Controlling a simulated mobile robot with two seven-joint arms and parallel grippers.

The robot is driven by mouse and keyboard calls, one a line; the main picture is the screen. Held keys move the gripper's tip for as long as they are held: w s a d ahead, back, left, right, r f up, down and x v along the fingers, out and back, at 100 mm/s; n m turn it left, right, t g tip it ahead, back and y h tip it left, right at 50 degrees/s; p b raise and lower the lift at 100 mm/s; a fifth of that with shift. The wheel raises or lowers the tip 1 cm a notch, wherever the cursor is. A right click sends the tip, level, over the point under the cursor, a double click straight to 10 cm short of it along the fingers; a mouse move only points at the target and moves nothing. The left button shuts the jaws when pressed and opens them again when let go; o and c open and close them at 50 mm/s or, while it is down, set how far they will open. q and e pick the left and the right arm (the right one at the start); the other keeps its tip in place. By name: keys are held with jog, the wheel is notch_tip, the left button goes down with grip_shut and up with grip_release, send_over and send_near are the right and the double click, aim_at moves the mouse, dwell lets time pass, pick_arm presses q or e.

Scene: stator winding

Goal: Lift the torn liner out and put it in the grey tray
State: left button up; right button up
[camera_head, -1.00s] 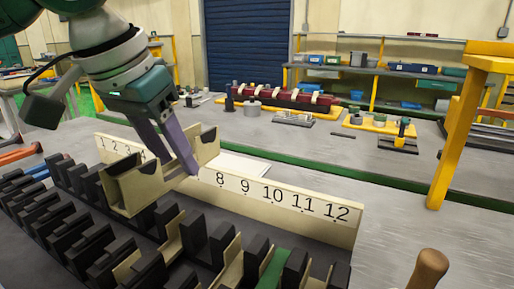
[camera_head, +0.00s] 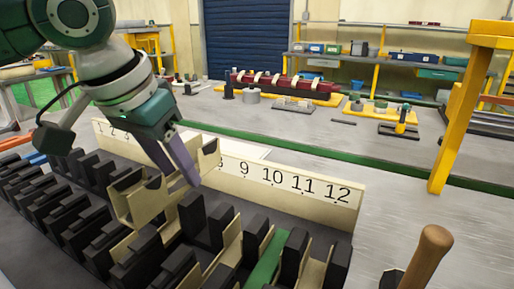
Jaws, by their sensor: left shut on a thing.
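My left gripper (camera_head: 182,178) is shut on a cream, U-shaped liner (camera_head: 146,207). One finger shows in front of the liner's far part, and the other is hidden. The liner has dark, notched gaps along its upper edge. It is in front of the numbered strip and over the rows of dark stator blocks (camera_head: 192,215); I cannot tell whether it touches them. A pale flat thing (camera_head: 250,152) shows behind the strip, but I cannot tell whether it is the grey tray. My right gripper is not in view.
The cream numbered strip (camera_head: 290,197) stands behind the blocks; its middle numbers are hidden. More cream liners (camera_head: 310,268) and a green piece (camera_head: 264,265) sit between blocks. A wooden handle (camera_head: 428,257) is at the lower right. The bench right of the strip (camera_head: 420,215) is mostly clear.

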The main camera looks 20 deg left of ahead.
aim_at(176, 187)
pick_arm(q)
jog(key=shift+f+b, duration=0.9)
jog(key=shift+f, duration=1.55)
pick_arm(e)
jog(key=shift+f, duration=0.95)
